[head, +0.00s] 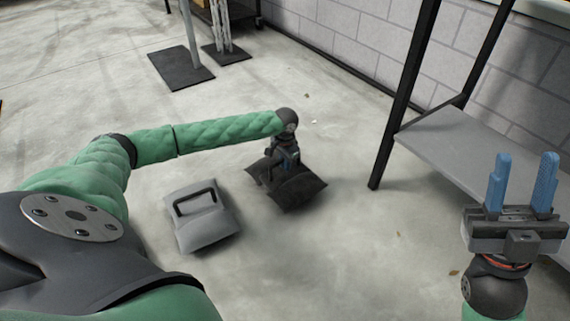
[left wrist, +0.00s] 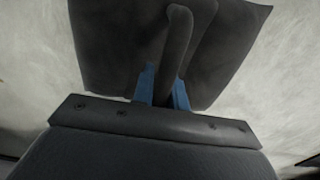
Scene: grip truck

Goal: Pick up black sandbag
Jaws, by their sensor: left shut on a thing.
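The black sandbag (head: 297,190) is at the middle of the head view, over the concrete floor; I cannot tell surely whether it touches the floor. My left gripper (head: 287,160) is right above it, pointing down. In the left wrist view the sandbag (left wrist: 110,50) fills the upper middle, and the blue fingers of my left gripper (left wrist: 163,88) are shut around its dark handle (left wrist: 178,45). My right gripper (head: 521,185) is at the right of the head view, its two blue fingers pointing up, apart and empty.
A grey sandbag (head: 205,228) with a black handle lies on the floor left of the black one. A metal shelf (head: 450,145) with black posts stands at the right, by a block wall (head: 350,45). Stand bases (head: 180,68) are at the back. Floor around the bags is clear.

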